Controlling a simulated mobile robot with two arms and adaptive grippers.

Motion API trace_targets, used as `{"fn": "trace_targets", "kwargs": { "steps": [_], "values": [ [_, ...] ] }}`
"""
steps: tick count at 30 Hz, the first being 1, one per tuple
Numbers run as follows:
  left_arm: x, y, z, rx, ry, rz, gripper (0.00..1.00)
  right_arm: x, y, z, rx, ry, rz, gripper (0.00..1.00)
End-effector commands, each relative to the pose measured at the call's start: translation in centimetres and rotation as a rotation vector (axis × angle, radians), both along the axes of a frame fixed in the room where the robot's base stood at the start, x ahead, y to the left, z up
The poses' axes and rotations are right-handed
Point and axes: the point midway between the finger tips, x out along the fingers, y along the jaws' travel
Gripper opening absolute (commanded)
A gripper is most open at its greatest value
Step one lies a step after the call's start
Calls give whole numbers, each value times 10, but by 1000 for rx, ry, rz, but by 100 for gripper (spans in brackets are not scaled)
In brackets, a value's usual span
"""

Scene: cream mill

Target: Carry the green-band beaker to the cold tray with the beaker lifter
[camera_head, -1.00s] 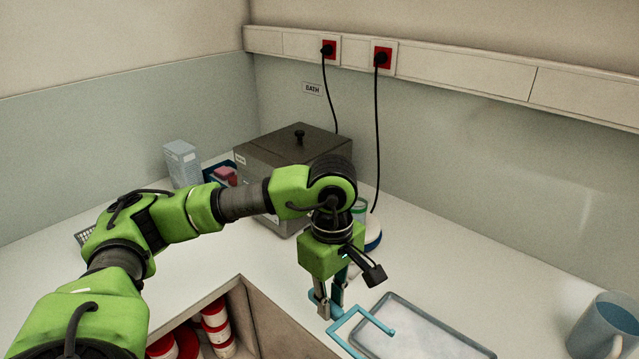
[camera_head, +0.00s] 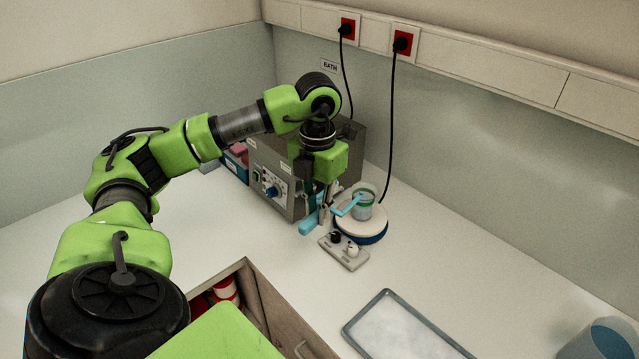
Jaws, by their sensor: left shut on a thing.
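The beaker (camera_head: 364,211) is clear glass with a green band and stands upright on the round white top of a stirrer (camera_head: 346,222). My left gripper (camera_head: 322,212) points down just left of the beaker and is shut on the light-blue beaker lifter (camera_head: 308,226). The lifter's arm (camera_head: 347,205) reaches right to the beaker's near left side; I cannot tell whether it touches the glass. The cold tray (camera_head: 364,314), grey-rimmed with a pale frosty inside, lies at the bottom right, partly cut off. My right gripper is not in view.
A grey bath (camera_head: 268,190) with a dial stands behind the gripper. The stirrer's control panel (camera_head: 344,252) lies in front of it. An open drawer (camera_head: 275,312) with red-and-white containers is at the front. A blue vessel (camera_head: 606,343) stands at the far right. The counter between stirrer and tray is clear.

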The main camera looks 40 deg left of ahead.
Motion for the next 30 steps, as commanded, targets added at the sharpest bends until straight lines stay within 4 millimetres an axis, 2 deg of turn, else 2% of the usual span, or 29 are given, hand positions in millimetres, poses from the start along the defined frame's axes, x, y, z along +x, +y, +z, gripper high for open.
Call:
{"fn": "trace_targets", "kwargs": {
  "steps": [8, 30],
  "values": [
    [3, 0, -23, -1, 1, -3, 0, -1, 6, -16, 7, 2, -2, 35],
    [12, 0, -74, -1, 0, -4, 0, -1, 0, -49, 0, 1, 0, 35]
  ]
}}
